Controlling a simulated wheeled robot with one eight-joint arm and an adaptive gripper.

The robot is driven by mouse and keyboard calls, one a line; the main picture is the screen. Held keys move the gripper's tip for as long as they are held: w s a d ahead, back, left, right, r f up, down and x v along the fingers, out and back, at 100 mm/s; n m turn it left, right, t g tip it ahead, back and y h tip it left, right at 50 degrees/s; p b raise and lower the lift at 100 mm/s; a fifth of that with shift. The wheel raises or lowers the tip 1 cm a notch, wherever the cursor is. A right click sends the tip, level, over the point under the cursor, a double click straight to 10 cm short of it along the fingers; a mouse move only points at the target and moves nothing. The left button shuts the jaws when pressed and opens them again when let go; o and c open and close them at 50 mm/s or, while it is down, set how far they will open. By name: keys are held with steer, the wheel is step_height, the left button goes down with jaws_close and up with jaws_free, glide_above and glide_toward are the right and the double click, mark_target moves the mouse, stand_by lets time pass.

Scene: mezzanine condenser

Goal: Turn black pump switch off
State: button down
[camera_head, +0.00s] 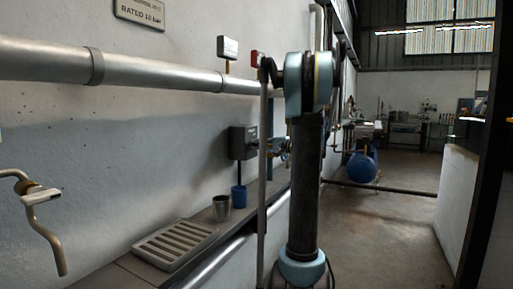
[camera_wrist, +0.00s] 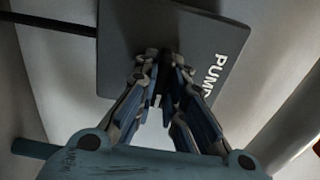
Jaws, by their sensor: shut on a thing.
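The pump switch is a dark grey box (camera_wrist: 213,40) with white letters reading "PUMP", filling the top of the wrist view. In the head view a grey box (camera_head: 243,142) on the wall beyond the ledge looks like the same switch. My gripper (camera_wrist: 163,72) reaches to the box's face, and its fingers are drawn together at the tips. They are shut on a small dark part at the face, which appears to be the black switch knob (camera_wrist: 166,54). The fingers mostly cover it, so its position is unclear.
A large pipe (camera_head: 160,74) runs above. A bent tap (camera_head: 45,215) is at left. Open floor lies right.

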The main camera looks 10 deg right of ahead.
steer(key=shift+d+f, duration=0.1)
stand_by(0.3)
steer(key=c, duration=1.7)
jaws_free()
steer(key=shift+w+f, duration=0.1)
steer(key=shift+w, duration=0.05)
steer(key=shift+o, duration=0.2)
steer(key=shift+s+d, duration=0.2)
steer(key=v, duration=1.1)
steer(key=shift+d, duration=0.2)
steer(key=shift+s, duration=0.1)
